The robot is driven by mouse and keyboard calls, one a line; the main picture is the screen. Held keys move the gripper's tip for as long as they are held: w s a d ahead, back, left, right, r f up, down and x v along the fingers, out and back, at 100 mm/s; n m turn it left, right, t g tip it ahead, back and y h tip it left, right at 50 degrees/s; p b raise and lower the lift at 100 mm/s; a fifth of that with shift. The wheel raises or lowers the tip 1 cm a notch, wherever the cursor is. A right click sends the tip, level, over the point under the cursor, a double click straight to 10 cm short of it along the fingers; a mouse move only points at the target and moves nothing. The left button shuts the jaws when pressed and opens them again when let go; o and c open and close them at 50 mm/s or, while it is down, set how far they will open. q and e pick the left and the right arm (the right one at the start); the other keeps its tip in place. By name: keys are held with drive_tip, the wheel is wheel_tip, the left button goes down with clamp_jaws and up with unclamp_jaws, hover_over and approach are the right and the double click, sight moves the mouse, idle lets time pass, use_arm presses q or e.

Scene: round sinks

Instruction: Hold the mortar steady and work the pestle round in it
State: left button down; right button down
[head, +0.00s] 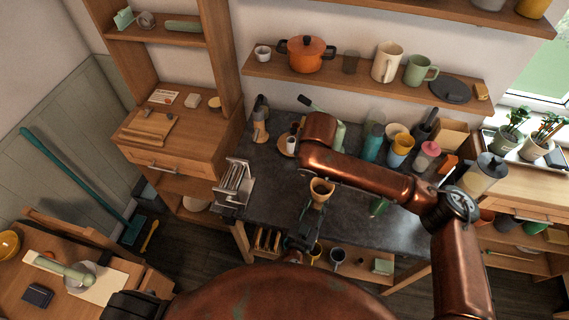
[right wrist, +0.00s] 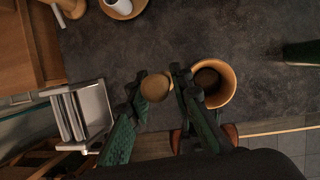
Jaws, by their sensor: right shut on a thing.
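The mortar (head: 322,190) is a tan-brown cup with a dark hollow, near the counter's front edge. In the right wrist view the mortar (right wrist: 213,84) stands just right of my right gripper (right wrist: 159,78). That gripper is shut on the pestle (right wrist: 155,88), whose round tan end shows between the green fingers. The pestle's end appears beside the mortar's opening, not over it; its lower part is hidden. In the head view my right arm hides much of that hand. My left gripper (head: 306,212) seems to reach the mortar from the front; its grip is not clear.
A metal rack (head: 235,184) stands left on the dark counter (head: 275,205). A saucer with a white cup (head: 291,144) lies behind. Cups, bottles and jars crowd the back right, including a yellow cup (head: 401,149). A shelf (head: 360,83) hangs above.

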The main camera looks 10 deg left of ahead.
wheel_tip(320, 180, up, 3)
hover_over(323, 193)
drive_tip(key=shift+w+f, duration=0.15)
drive_tip(key=shift+f, duration=4.55)
